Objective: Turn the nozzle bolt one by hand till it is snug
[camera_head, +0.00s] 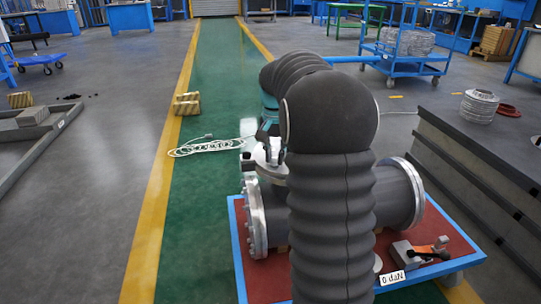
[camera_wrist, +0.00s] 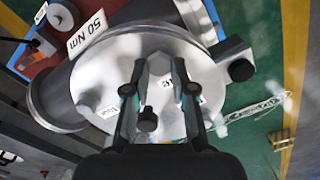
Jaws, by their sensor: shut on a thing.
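The flanged shell, a grey cylinder (camera_head: 398,195) with a silver end flange (camera_head: 256,215), lies on a red-topped blue table. My gripper (camera_head: 268,148) is at the nozzle on top, partly hidden behind my dark arm. In the wrist view, my gripper (camera_wrist: 160,75) points at the round silver nozzle cover (camera_wrist: 110,85). Its two fingers are closed in on nozzle bolt one, which is mostly hidden between the tips. A black bolt head (camera_wrist: 147,121) shows beside the left finger, and another black bolt (camera_wrist: 240,70) sits at the cover's right edge.
A white "50 Nm" card (camera_wrist: 87,34) shows at the cover's upper left. A grey block with an orange-handled tool (camera_head: 425,250) lies on the table's right. A dark bench (camera_head: 480,170) stands close at right. A white cable (camera_head: 205,146) lies on the green floor.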

